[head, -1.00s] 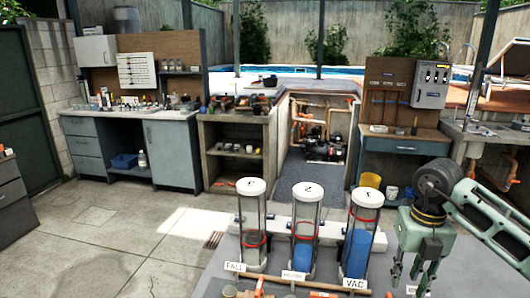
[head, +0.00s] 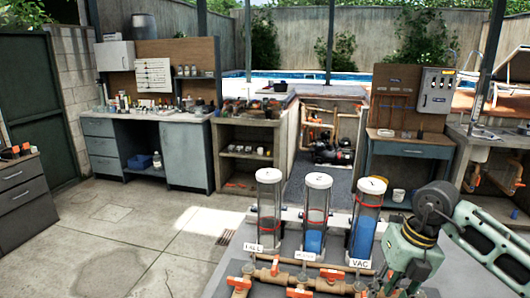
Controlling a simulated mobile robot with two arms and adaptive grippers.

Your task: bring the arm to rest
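My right arm comes in from the lower right, its green forearm and dark wrist sloping down to my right gripper (head: 398,280). The gripper points down at the right end of the pipe bench, beside the cylinder labelled VAC (head: 363,228). Its fingers look apart, with nothing seen between them; the tips are partly hard to make out against the pipework. My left arm and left gripper are not in view.
Two more clear cylinders, FALL (head: 269,212) and a middle one (head: 315,218), stand to its left. Brown pipes with orange-handled valves (head: 300,293) run along the front. A workbench (head: 187,152) and shelf unit (head: 243,160) stand behind. The concrete floor at left is clear.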

